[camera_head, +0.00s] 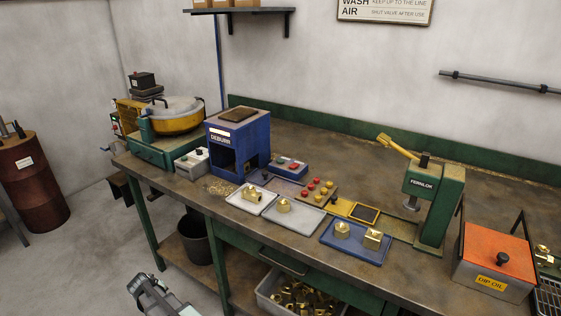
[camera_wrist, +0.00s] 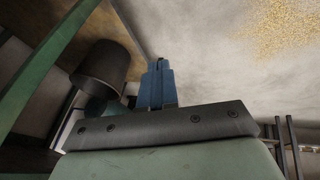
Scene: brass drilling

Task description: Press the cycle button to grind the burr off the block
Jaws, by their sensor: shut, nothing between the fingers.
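The blue DEBURR machine (camera_head: 238,140) stands at the back left of the bench, with a dark opening in its front. I cannot tell whether a block is inside. A low blue box (camera_head: 289,166) with red on top sits just right of it, and a grey box with a dark knob (camera_head: 192,163) sits to its left. I cannot tell which control is the cycle button. Brass blocks sit on a white tray (camera_head: 243,205), a grey tray (camera_head: 292,222) and a blue tray (camera_head: 355,253). My gripper (camera_head: 143,284) is low in front of the bench, away from the machine; its blue fingers (camera_wrist: 159,68) are shut and empty.
A dark bucket (camera_head: 194,238) stands under the bench and shows close in the wrist view (camera_wrist: 98,72). Brass chips (camera_head: 220,187) lie on the bench near the machine. A green press (camera_head: 437,195) and orange-lidded box (camera_head: 495,255) stand at right.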

